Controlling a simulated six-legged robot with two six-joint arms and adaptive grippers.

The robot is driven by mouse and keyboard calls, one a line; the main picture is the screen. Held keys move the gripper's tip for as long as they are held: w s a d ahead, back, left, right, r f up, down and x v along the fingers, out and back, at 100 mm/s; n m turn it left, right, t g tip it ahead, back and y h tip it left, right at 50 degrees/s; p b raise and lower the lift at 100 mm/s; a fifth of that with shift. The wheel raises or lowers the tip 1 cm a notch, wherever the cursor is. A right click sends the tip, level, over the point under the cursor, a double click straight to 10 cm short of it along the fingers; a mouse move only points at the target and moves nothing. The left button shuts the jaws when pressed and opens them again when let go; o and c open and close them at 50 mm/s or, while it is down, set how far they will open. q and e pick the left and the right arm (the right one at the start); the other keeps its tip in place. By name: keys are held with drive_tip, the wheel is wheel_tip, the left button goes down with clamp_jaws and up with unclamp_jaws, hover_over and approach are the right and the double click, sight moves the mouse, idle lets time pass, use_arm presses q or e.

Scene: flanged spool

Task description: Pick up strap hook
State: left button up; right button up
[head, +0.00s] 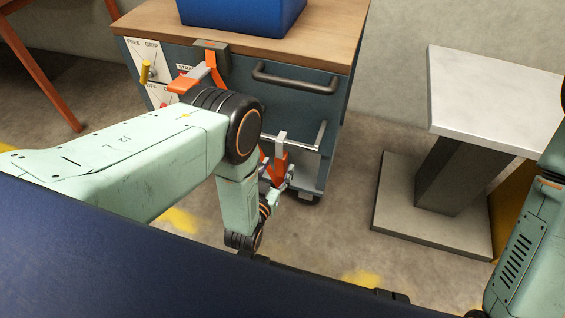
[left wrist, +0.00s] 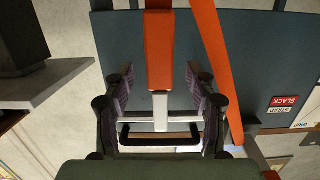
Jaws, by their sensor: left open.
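The strap hook, an orange body with a pale metal end, shows in the head view (head: 280,158) in front of the cart, partly hidden by my arm. In the left wrist view the strap hook (left wrist: 159,55) hangs between my fingers, its metal end toward the palm. My left gripper (head: 278,183) is open around it; in the left wrist view its dark fingers (left wrist: 162,92) stand apart on both sides with gaps visible. An orange strap (left wrist: 214,65) runs beside the right finger there. My right gripper is not in view.
A dark blue-grey cart (head: 300,103) with a wooden top carries a blue bin (head: 243,15). A black handle (head: 295,80) and a metal rail stick out from its front. A pale pedestal table (head: 490,95) stands at right. Bare floor lies between.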

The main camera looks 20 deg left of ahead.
sight(279, 163)
use_arm(q)
drive_tip(key=w+b, duration=0.1)
drive_tip(key=w, duration=0.2)
drive_tip(key=shift+w+f+b, duration=0.15)
drive_tip(key=shift+w+b, duration=0.15)
drive_tip(key=shift+w, duration=0.3)
drive_tip(key=shift+d, duration=0.1)
drive_tip(key=c, duration=0.5)
clamp_jaws()
